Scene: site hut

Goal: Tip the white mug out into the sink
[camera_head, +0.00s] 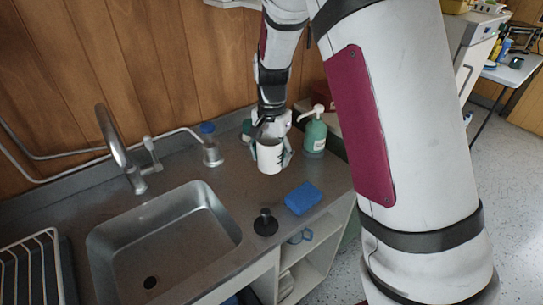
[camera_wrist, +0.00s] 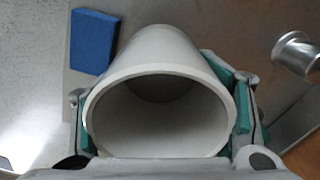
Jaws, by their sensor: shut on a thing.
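The white mug (camera_head: 269,157) is upright at the back of the steel counter, right of the sink. My gripper (camera_head: 272,152) is shut on it, with a finger on each side. In the wrist view the mug (camera_wrist: 160,75) fills the middle, its open mouth toward the camera, between the green-padded fingers of my gripper (camera_wrist: 163,115). The inside looks pale, and I see no clear contents. I cannot tell whether the mug's base touches the counter. The sink (camera_head: 165,240) is an empty steel basin at the left, with a dark drain.
A tap (camera_head: 115,145) stands behind the sink. A blue sponge (camera_head: 303,198) and a black stopper-like item (camera_head: 265,222) lie between mug and front edge. A green pump bottle (camera_head: 315,133) stands right of the mug, a metal cup (camera_head: 212,153) left. A dish rack (camera_head: 35,270) is far left.

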